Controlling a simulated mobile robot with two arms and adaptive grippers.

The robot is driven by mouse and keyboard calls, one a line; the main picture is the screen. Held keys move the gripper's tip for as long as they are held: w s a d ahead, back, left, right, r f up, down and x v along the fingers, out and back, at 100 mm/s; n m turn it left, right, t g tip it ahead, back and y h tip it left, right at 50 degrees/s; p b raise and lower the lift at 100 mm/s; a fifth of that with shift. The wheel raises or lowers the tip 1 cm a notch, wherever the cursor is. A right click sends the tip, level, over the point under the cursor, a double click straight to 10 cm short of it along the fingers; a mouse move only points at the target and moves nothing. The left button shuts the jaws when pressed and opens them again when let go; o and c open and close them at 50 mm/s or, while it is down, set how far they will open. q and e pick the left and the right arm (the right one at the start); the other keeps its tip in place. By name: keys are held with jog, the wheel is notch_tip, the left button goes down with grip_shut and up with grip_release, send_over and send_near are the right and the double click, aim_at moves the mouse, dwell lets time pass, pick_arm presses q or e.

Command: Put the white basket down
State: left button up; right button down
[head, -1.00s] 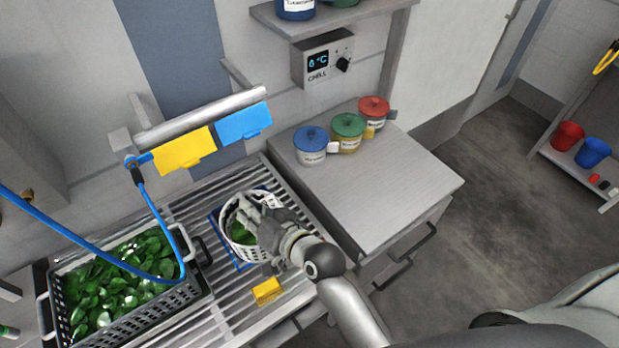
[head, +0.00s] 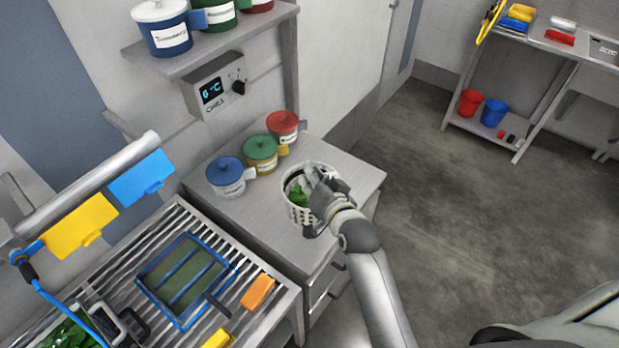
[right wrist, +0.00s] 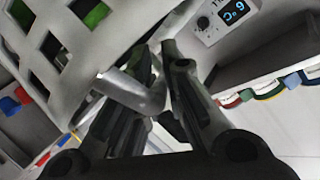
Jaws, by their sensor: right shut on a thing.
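The white basket (head: 300,212) is a round lattice basket with green leaves inside. In the head view it is over the front right part of the grey cabinet top (head: 240,215). My right gripper (head: 318,182) is shut on the basket at its upper right side. In the right wrist view the basket's lattice wall (right wrist: 60,50) fills the upper left, with the gripper fingers (right wrist: 155,75) beside it. I cannot tell whether the basket's bottom touches the cabinet top. My left gripper is not in view.
Blue-, green- and red-lidded pots (head: 262,152) stand along the back of the cabinet top. A chill control box (head: 217,88) is on the wall above. A blue-framed screen (head: 185,278) and an orange block (head: 258,292) lie on the ribbed drainboard at left. Open floor is at right.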

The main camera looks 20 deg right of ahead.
jog(key=w+d+f+b, duration=0.5)
jog(key=w+f+b, duration=0.7)
jog(key=w+b, duration=0.1)
jog(key=shift+w+f, duration=0.2)
jog(key=shift+f, duration=0.1)
dwell(0.6)
jog(key=shift+f, duration=0.2)
jog(key=c, duration=1.5)
grip_release()
jog(key=shift+c, duration=0.2)
